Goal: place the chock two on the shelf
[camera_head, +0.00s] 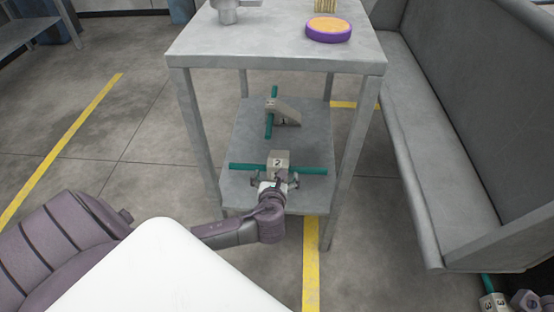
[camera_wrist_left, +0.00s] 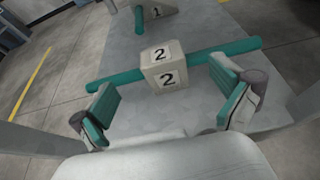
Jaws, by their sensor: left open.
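Chock two (camera_head: 278,160) is a beige block marked 2 with a green bar through it. It rests on the lower shelf (camera_head: 240,140) of the grey table, near the shelf's front. It also shows in the left wrist view (camera_wrist_left: 163,66), its green bar reaching out on both sides. My left gripper (camera_head: 276,184) is open just in front of chock two. In the left wrist view its green-padded fingers (camera_wrist_left: 165,105) are spread wide, one on each side, with the block ahead of and between them.
Chock one (camera_head: 283,112) with a green bar sits farther back on the same shelf. Table legs flank the shelf. On the tabletop are a purple-orange disc (camera_head: 328,29) and a metal part (camera_head: 228,11).

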